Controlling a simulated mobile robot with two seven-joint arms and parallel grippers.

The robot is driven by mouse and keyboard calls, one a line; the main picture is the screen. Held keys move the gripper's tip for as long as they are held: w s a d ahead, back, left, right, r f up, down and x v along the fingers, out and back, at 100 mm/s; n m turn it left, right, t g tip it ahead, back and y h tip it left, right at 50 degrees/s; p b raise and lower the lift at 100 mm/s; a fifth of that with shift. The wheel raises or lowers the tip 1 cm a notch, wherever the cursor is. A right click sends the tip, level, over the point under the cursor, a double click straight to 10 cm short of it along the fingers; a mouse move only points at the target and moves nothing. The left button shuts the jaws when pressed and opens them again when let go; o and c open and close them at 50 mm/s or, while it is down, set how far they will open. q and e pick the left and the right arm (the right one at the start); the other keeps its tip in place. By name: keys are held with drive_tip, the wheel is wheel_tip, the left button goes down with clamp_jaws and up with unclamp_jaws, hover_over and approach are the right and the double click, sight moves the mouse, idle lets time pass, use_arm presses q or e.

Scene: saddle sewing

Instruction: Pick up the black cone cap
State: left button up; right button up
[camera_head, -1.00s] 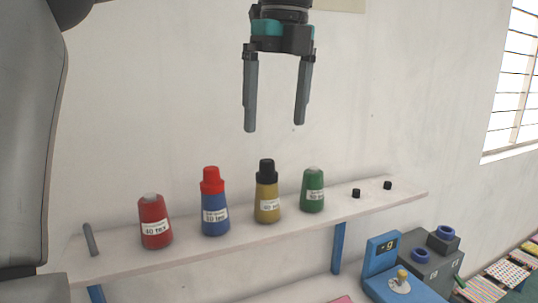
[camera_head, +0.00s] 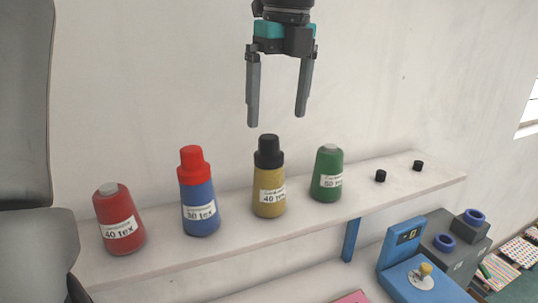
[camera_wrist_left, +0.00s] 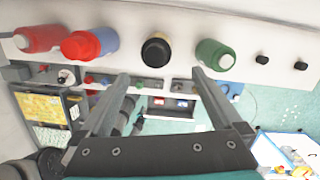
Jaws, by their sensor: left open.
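The black cone cap (camera_head: 269,151) sits on top of the yellow thread cone (camera_head: 269,190), which stands upright on the white shelf. In the left wrist view the black cap (camera_wrist_left: 155,51) shows from above, just beyond and between my fingers. My left gripper (camera_head: 277,121) is open and empty, with its fingers pointing down above the cap and apart from it. It also shows in the left wrist view (camera_wrist_left: 160,78). My right gripper is not in view.
On the shelf (camera_head: 160,259) stand a red cone (camera_head: 119,220), a blue cone (camera_head: 200,207) with a red cap (camera_head: 194,163), and a green cone (camera_head: 327,174). Two small black pieces (camera_head: 381,176) lie at its right. A blue device (camera_head: 404,246) stands below.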

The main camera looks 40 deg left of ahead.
sight(269, 136)
use_arm(q)
drive_tip(key=shift+w+a+f, duration=0.1)
drive_tip(key=shift+f, duration=0.65)
drive_tip(key=f, duration=0.1)
drive_tip(key=a+f, duration=0.1)
drive_tip(key=f, duration=0.2)
drive_tip(key=shift+a+f+p, duration=0.25)
drive_tip(key=shift+a+p, duration=0.1)
drive_tip(key=shift+a, duration=0.05)
drive_tip(key=shift+f, duration=0.25)
drive_tip(key=shift+c, duration=0.2)
drive_tip(key=c, duration=1.4)
